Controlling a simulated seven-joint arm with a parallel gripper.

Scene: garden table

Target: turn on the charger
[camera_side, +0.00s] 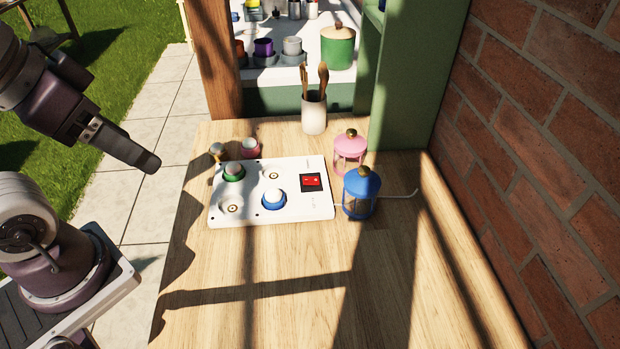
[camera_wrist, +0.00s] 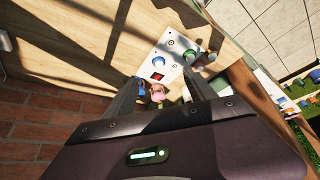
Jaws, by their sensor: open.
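The charger (camera_side: 290,216) is a white box lying flat on the wooden table, with several round sockets and a red rocker switch (camera_side: 311,182) at its right side. A piece with a green ring (camera_side: 233,171) sits in its back left socket and one with a blue ring (camera_side: 273,199) in its front right socket. In the wrist view the charger (camera_wrist: 168,68) and its red switch (camera_wrist: 157,77) lie beyond the fingers. My gripper (camera_side: 148,163) is up at the left in the side view, apart from the charger. In the wrist view my gripper (camera_wrist: 160,88) is open and empty.
A blue lantern (camera_side: 360,193) and a pink lantern (camera_side: 349,150) stand right of the charger, close to the switch. A small pink cup (camera_side: 250,148) and a utensil cup (camera_side: 314,113) stand behind. A brick wall (camera_side: 540,150) bounds the right. The front table is clear.

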